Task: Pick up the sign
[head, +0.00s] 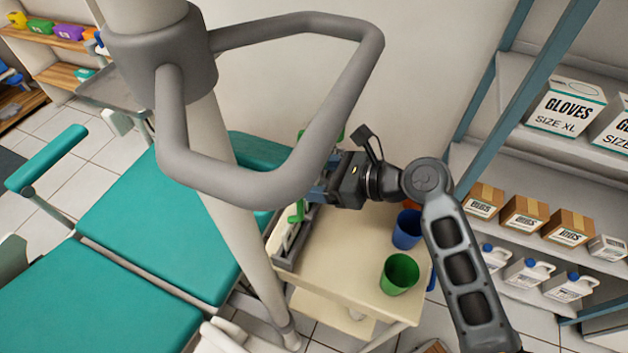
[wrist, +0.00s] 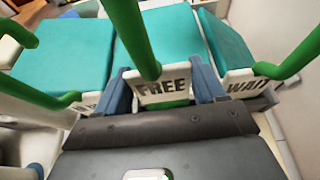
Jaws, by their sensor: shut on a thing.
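A white sign reading FREE (wrist: 163,88), with a green upright bar, is between the two blue fingers of my gripper (wrist: 165,92) in the wrist view. The fingers are shut on it from both sides. A WAIT sign (wrist: 248,86) with a green bar is to its right. Another sign with a green bar (wrist: 45,100) is to its left, its lettering mostly hidden. In the head view my gripper (head: 318,192) is over the far left part of a cream cart, with green sign parts (head: 297,212) showing beside it. A grey frame hides part of this area.
The cream cart top (head: 340,262) also holds a green cup (head: 399,274) and a blue cup (head: 407,229). A teal dental chair (head: 160,220) stands left of it. Shelves with glove boxes (head: 566,106) and cartons (head: 524,214) are at right.

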